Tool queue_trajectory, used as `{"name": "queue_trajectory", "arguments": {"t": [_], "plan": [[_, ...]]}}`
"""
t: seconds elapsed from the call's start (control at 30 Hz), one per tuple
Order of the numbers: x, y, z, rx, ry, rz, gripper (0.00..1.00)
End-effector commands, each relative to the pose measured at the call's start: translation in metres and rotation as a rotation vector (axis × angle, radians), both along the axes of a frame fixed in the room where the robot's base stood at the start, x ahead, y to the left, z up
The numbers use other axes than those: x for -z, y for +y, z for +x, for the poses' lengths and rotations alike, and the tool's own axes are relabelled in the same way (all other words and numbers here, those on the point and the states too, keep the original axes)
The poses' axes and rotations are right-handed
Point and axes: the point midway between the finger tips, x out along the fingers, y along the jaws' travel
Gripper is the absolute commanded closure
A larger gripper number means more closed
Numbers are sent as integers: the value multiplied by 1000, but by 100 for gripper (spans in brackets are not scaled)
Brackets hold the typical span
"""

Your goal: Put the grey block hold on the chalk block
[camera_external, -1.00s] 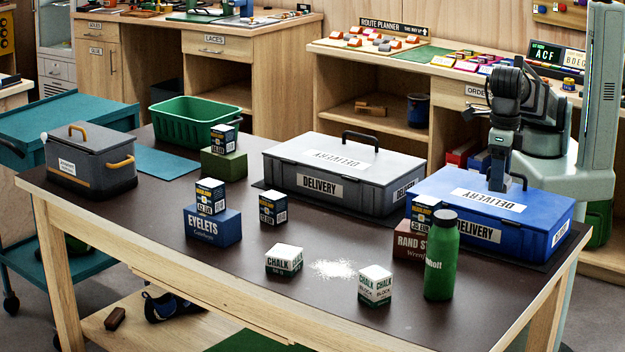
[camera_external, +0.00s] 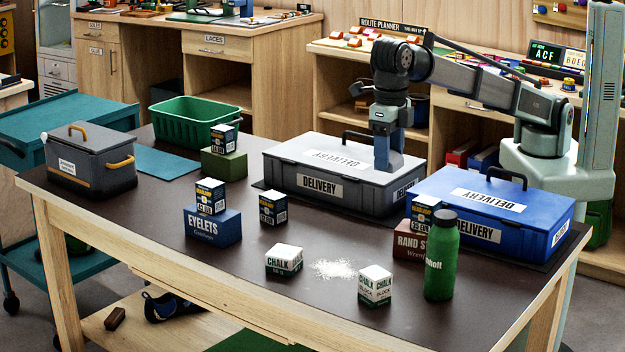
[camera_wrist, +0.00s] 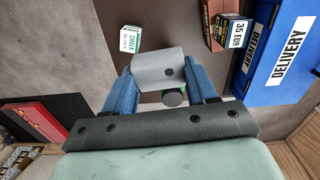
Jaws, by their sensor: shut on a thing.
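My gripper (camera_external: 388,160) hangs above the right end of the grey delivery case in the external view, pointing down. The hold cannot be made out clearly in the external view. Two white and green chalk blocks stand on the table front, one left (camera_external: 284,261) and one right (camera_external: 375,286), with spilled white powder (camera_external: 333,269) between them. One chalk block (camera_wrist: 131,38) shows beyond the hold in the wrist view.
A green bottle (camera_external: 441,258) stands close right of the right chalk block. Behind it are a stacked small box (camera_external: 424,212) and the blue delivery case (camera_external: 540,220). The grey delivery case (camera_external: 290,184) lies behind the chalk.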

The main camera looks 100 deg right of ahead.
Motion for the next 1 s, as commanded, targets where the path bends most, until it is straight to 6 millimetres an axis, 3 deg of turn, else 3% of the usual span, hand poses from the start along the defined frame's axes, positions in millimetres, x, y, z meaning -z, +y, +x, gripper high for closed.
{"name": "queue_trajectory", "arguments": {"t": [0.03, 0.1, 0.3, 0.4, 0.7, 1.0], "plan": [[-1, -5, 29, 14, 1, -1, 74], [-1, -14, 58, 26, 1, -1, 74], [1, -45, 132, 56, 1, -1, 74], [3, -59, 159, 66, 0, -1, 74], [6, -90, 213, 89, 0, -1, 74], [70, -89, 206, 86, 2, -2, 74]]}}
